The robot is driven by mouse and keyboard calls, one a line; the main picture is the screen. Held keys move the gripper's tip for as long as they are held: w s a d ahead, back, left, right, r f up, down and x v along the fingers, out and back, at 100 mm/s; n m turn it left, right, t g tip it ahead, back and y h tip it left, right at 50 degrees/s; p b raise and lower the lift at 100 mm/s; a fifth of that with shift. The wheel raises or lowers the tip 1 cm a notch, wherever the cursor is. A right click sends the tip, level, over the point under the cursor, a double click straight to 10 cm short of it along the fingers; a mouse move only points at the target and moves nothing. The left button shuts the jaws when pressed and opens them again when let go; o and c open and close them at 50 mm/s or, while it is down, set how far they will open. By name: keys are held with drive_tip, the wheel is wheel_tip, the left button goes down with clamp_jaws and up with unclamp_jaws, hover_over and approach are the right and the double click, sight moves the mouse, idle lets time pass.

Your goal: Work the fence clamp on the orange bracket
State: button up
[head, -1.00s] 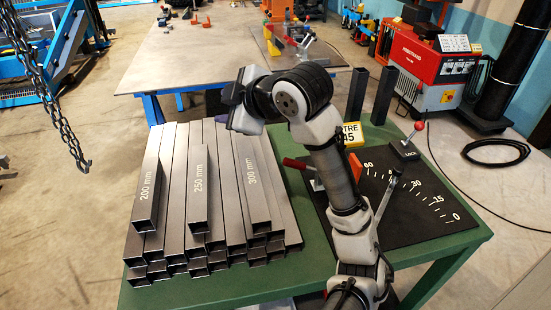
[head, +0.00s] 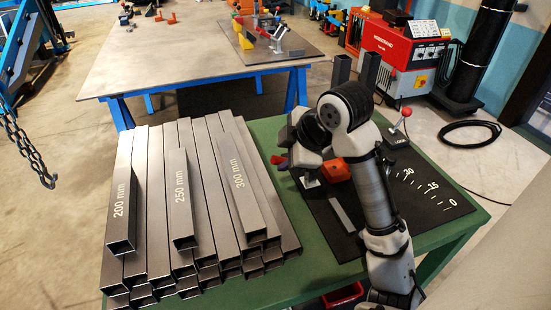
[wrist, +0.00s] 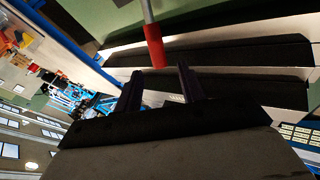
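The orange bracket (head: 338,170) sits on the black plate of the green bench in the head view, partly hidden behind my arm. A toggle clamp with a red handle (head: 279,160) stands beside it, at the plate's left edge. My gripper (head: 292,152) is at that handle; the fingers are hard to make out there. In the wrist view my gripper (wrist: 158,76) has its two dark fingers apart, with the red handle grip (wrist: 153,45) in front of the gap between them. I cannot tell whether it touches either finger. The clamp's base is mostly hidden.
Stacked steel tubes marked 200, 250 and 300 mm (head: 180,195) lie close on the left. A red-knobbed lock lever (head: 405,113) stands at the plate's back right. A grey bar (head: 342,214) lies at the front. A large table (head: 170,60) stands behind.

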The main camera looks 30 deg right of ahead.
sight(277, 159)
drive_tip(key=shift+x, duration=2.8)
clamp_jaws()
